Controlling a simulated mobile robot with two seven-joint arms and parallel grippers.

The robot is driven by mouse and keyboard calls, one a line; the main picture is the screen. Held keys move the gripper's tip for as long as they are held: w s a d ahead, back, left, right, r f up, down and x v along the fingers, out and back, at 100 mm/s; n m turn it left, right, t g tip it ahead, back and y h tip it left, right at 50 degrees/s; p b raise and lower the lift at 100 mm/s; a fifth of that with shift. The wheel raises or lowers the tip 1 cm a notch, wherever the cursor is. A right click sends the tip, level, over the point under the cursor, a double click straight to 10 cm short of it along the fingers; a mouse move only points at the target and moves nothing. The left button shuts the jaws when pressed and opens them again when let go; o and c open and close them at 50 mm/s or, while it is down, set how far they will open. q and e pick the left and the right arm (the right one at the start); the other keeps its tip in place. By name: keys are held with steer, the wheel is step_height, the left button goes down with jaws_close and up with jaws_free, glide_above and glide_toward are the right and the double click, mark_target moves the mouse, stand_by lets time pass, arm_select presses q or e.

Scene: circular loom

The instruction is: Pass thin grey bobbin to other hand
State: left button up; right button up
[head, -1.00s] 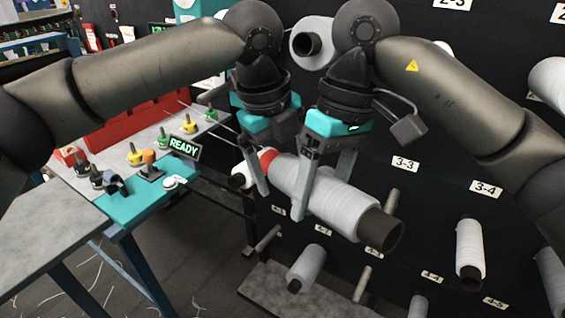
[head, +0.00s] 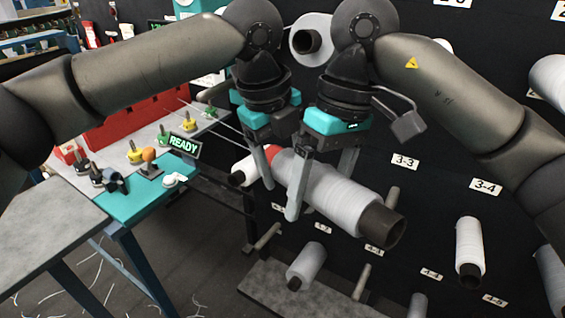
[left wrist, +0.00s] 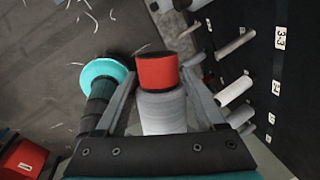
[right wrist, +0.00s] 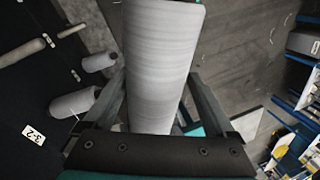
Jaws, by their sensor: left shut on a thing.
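The thin grey bobbin (head: 340,198) hangs in the air, tilted, its dark core end toward the lower right and its red band toward the upper left. My left gripper (head: 271,178) is shut on it near the red-banded end. The red end (left wrist: 158,70) stands between the fingers in the left wrist view. My right gripper (head: 318,195) is open around the bobbin's middle, its fingers on either side. In the right wrist view the grey yarn body (right wrist: 160,65) lies between spread fingers. The left gripper's far finger is mostly hidden in the head view.
A dark peg wall with numbered labels and several bobbins, one at the right (head: 469,248), stands behind. Another bobbin (head: 306,262) is below. A teal-topped bench with a READY sign (head: 184,147) is at the left. Both wrists are very close together.

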steer(key=shift+o, duration=0.5)
steer(key=shift+w+d+r, duration=0.1)
